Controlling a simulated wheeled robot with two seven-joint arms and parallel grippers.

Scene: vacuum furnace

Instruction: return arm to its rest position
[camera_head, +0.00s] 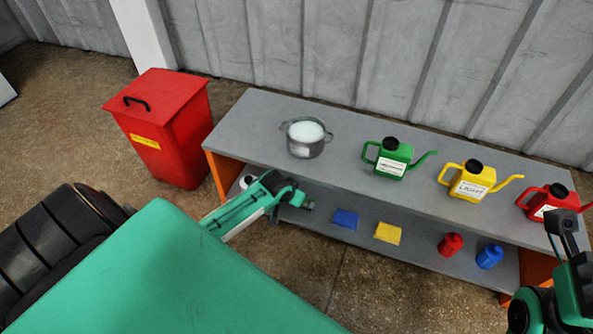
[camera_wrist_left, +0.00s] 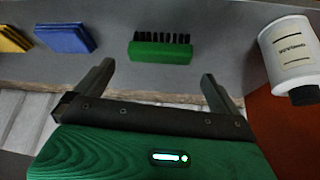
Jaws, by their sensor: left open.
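My left arm (camera_head: 250,203) reaches in from the left over the front edge of the grey bench, at its left end. My left gripper shows between two dark, spread fingers in the left wrist view (camera_wrist_left: 157,72), open and empty. A green brush (camera_wrist_left: 160,49) with black bristles lies on the lower shelf just beyond the fingertips, apart from them. In the head view the arm hides the brush. Part of my right arm (camera_head: 566,285) shows at the lower right edge; I cannot make out its gripper's jaws.
The bench (camera_head: 250,120) carries a metal pot (camera_head: 305,148) and green (camera_head: 392,160), yellow (camera_head: 468,185) and red (camera_head: 545,200) cans. Blue (camera_head: 345,219) and yellow (camera_head: 388,233) sponges and a white bottle (camera_wrist_left: 290,52) are on the lower shelf. A red bin (camera_head: 170,125) stands left.

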